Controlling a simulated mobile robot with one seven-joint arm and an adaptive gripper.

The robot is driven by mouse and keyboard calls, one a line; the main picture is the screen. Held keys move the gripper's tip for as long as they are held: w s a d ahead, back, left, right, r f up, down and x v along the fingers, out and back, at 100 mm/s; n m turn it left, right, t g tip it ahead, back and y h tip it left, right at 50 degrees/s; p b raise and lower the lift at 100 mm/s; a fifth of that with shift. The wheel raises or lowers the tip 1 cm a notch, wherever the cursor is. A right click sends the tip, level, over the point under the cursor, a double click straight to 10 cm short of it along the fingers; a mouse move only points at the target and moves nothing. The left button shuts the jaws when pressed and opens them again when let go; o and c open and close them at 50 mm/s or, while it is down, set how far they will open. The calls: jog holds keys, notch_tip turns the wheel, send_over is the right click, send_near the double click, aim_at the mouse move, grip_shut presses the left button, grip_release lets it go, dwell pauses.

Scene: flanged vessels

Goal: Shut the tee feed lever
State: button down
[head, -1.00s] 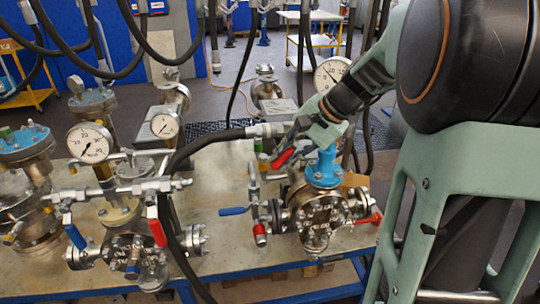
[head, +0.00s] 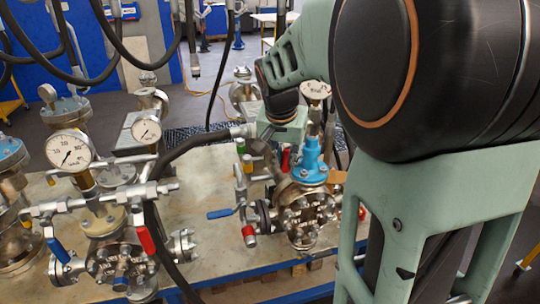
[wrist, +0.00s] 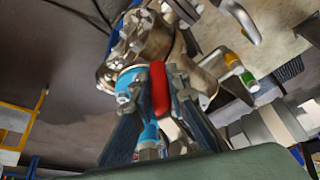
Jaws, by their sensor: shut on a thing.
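A red lever handle (head: 286,158) stands roughly upright beside the blue-topped flanged vessel (head: 308,212). I take it for the tee feed lever, though no label on it is readable. My gripper (head: 279,152) is over it, pointing down, with its fingertips partly hidden. In the wrist view the red handle (wrist: 159,90) lies between the two fingers of my gripper (wrist: 156,82), which is shut on it. The blue bonnet (wrist: 127,84) of the vessel is close behind the left finger. The lever's pivot is mostly hidden.
A blue lever (head: 221,213) and a red-capped pipe (head: 249,236) are left of the vessel. A black hose (head: 170,165) arches over the bench (head: 210,262). A gauge (head: 316,90) stands behind my wrist. Another vessel with red lever (head: 145,240) is at left.

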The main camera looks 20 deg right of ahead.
aim_at(286, 155)
jog(key=shift+d, duration=0.2)
dwell(0.4)
jog(key=c, duration=1.9)
grip_release()
jog(key=v, duration=0.7)
jog(key=shift+s+a+r, duration=0.15)
jog(key=shift+a+r, duration=0.05)
jog(key=shift+r, duration=0.05)
jog(key=shift+f, duration=0.15)
